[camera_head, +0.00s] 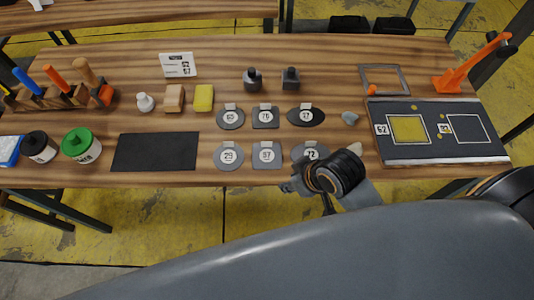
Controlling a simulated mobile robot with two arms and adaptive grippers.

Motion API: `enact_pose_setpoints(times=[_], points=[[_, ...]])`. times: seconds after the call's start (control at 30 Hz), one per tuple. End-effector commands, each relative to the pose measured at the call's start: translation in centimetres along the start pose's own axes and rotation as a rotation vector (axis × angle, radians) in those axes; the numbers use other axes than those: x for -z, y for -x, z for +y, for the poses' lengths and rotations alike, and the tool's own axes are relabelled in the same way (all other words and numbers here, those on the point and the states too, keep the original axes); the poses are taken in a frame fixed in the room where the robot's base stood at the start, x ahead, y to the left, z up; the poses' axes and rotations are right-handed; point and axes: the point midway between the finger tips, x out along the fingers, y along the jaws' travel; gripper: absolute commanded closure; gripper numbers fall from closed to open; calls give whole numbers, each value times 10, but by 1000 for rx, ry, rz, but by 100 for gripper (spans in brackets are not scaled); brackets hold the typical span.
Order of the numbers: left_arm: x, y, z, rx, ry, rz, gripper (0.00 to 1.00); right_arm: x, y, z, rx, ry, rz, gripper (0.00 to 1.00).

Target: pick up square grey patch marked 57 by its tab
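The square grey patch marked 57 (267,157) lies flat on the wooden table, in the middle of the front row of patches. Its small pale tab (267,145) is on its far edge. The oval patch marked 29 (228,157) is on its left, and the patch marked 72 (311,148) is on its right, partly hidden by my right wrist. My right gripper (288,187) is at the table's front edge, just right of and nearer than patch 57, apart from it. Its fingers are too small to tell open from shut. My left gripper is not in view.
Behind are patches marked 65 (230,118) and 76 (265,118), plus a dark oval patch (306,117). A black mat (155,152) lies left, and a dark board (440,151) lies right.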

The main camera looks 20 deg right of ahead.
Motion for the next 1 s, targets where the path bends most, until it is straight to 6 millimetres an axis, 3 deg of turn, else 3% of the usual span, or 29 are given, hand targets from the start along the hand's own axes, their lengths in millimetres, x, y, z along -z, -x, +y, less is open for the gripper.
enact_pose_setpoints(times=[0.03, 0.3, 0.43, 0.67, 0.8, 1.0], points=[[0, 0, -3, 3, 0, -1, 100, 16, 0, -3, 21, 55, 25, 70], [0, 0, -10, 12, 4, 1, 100, 81, 2, -25, 165, 385, 107, 70], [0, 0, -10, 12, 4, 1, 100, 105, 8, -22, 227, 581, 102, 70], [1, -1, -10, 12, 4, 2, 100, 128, 31, 23, 287, 788, 18, 70], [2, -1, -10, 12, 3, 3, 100, 136, 49, 54, 304, 810, -23, 70], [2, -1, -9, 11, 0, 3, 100, 142, 65, 77, 318, 803, -43, 70]])
